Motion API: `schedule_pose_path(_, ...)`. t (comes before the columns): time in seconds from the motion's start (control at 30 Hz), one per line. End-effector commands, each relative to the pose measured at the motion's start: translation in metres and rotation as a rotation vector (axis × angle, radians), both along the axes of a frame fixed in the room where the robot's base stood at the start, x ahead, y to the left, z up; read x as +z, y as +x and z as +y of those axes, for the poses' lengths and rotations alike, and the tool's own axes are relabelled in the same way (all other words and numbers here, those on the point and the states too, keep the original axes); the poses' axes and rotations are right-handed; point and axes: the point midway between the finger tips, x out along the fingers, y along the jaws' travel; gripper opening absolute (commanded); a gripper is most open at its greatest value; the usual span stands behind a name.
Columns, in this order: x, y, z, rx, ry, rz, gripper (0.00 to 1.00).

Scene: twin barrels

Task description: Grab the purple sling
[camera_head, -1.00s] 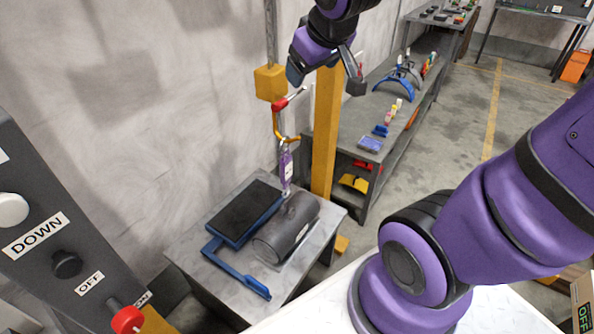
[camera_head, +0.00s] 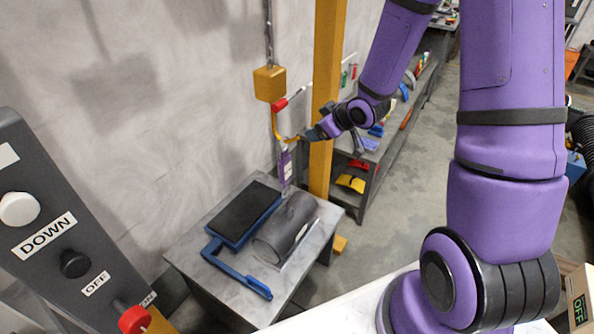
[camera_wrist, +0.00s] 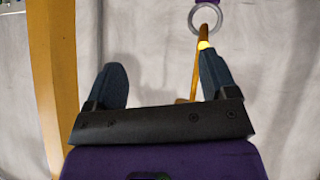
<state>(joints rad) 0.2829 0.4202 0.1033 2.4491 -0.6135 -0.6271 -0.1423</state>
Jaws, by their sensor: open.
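The purple sling (camera_head: 286,166) hangs upright below the orange hook (camera_head: 277,124), just above the table with the grey barrel (camera_head: 288,230). My gripper (camera_head: 316,133) is close to the right of the hook's lower bend, a little above the sling. In the wrist view, my open gripper (camera_wrist: 160,62) has nothing between its fingers. There, the hook (camera_wrist: 203,58) passes at or behind the right finger; I cannot tell if they touch. A metal ring (camera_wrist: 205,18) and a small piece of the sling (camera_wrist: 210,2) show at the top edge, beyond the right fingertip.
A yellow post (camera_head: 325,100) stands right behind my gripper. A yellow block (camera_head: 269,84) hangs above the hook. A black-topped blue scale (camera_head: 240,215) lies beside the barrel. A control panel with DOWN and OFF labels (camera_head: 60,215) fills the left foreground.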

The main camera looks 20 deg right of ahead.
Motion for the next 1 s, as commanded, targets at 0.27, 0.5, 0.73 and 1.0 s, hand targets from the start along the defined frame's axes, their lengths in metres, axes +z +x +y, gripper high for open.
schedule_pose_path(0.27,-0.061,0.001,0.015,0.099,0.143,-0.064,0.79)
schedule_pose_path(0.5,-0.104,-0.009,0.029,0.154,0.300,-0.137,0.79)
schedule_pose_path(0.73,-0.119,-0.016,0.037,0.171,0.380,-0.177,0.79)
schedule_pose_path(1.0,-0.131,0.008,0.055,0.173,0.386,-0.182,0.79)
